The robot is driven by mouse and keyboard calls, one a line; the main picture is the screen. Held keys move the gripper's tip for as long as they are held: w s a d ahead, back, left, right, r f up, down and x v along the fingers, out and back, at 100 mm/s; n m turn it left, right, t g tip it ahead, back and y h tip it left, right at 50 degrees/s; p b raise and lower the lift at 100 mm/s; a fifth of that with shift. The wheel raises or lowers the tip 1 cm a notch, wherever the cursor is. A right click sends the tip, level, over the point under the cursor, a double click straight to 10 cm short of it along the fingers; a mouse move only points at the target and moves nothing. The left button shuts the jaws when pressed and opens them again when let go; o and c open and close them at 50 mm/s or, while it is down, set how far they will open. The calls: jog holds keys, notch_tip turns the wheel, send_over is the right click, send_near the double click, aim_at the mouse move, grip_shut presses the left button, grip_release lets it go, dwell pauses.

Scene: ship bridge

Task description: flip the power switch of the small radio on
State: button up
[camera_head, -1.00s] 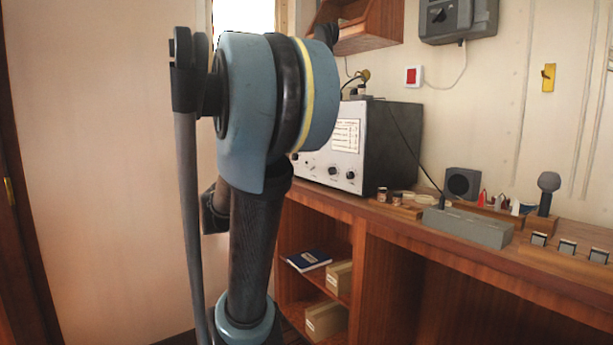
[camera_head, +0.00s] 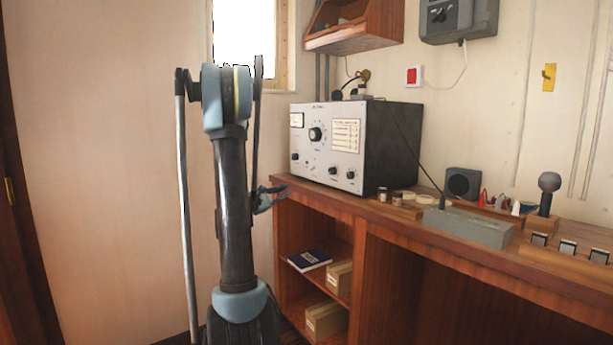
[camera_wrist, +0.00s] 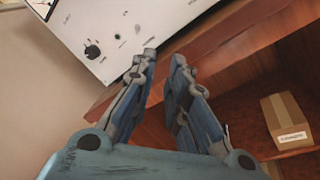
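A grey box with a thin slanting rod (camera_head: 468,226) lies low on the counter at the right, and it may be the small radio. A larger metal radio set (camera_head: 328,150) with a pale front, dark side and knobs stands at the counter's left end; part of its front shows in the wrist view (camera_wrist: 110,35). I cannot make out a power switch on either. My gripper (camera_head: 283,192) is beside the counter's left edge, below the larger set's front. In the wrist view its two fingers (camera_wrist: 164,57) are apart with nothing between them.
The wooden counter (camera_head: 375,212) has open shelves below with a blue book (camera_head: 309,260) and cartons (camera_head: 326,320). A speaker (camera_head: 463,184), small jars (camera_head: 382,194) and a microphone (camera_head: 547,192) stand on top. A wall shelf (camera_head: 352,38) hangs above. Free room lies left of the counter.

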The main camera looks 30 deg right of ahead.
aim_at(312, 169)
jog(key=w+d+r+n, duration=0.1)
jog(key=w+d, duration=0.1)
jog(key=d, duration=0.3)
jog(key=w+d+r+n+t+h, duration=0.1)
jog(key=w+d+r, duration=0.1)
jog(key=d, duration=0.4)
jog(key=w+d+r+h, duration=0.1)
jog(key=w+d+r, duration=0.1)
jog(key=w+d, duration=0.2)
jog(key=shift+w+d+n, duration=0.2)
jog(key=shift+d+n, duration=0.2)
jog(key=shift+d, duration=0.75)
jog(key=shift+c, duration=0.4)
grip_shut()
